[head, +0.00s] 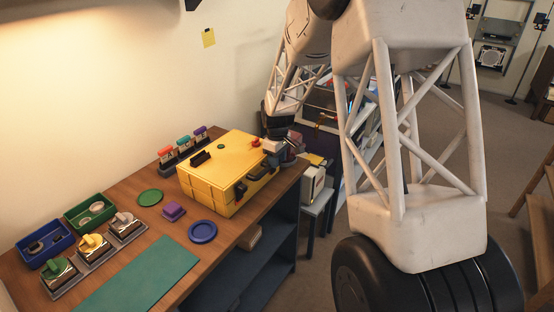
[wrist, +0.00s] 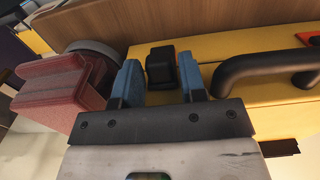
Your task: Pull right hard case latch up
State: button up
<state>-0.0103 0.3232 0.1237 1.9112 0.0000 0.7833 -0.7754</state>
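The yellow hard case (head: 205,190) stands at the right end of the wooden table (head: 160,228). In the wrist view the case (wrist: 215,78) shows a black latch (wrist: 161,68) and, to its right, a black carry handle (wrist: 262,68). My gripper (head: 273,148) is at the right end of the case's front. In the wrist view my gripper (wrist: 160,84) has its blue fingertips apart, one on each side of the latch. Small gaps show between fingers and latch.
A reddish block-shaped object (wrist: 62,92) lies close to the left finger. The table's front edge runs just beside the case.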

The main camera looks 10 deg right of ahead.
grip_shut()
jog(key=shift+r, duration=1.1)
jog(key=shift+o, duration=1.7)
grip_release()
jog(key=shift+r, duration=0.1)
notch_tip(320, 180, up, 8)
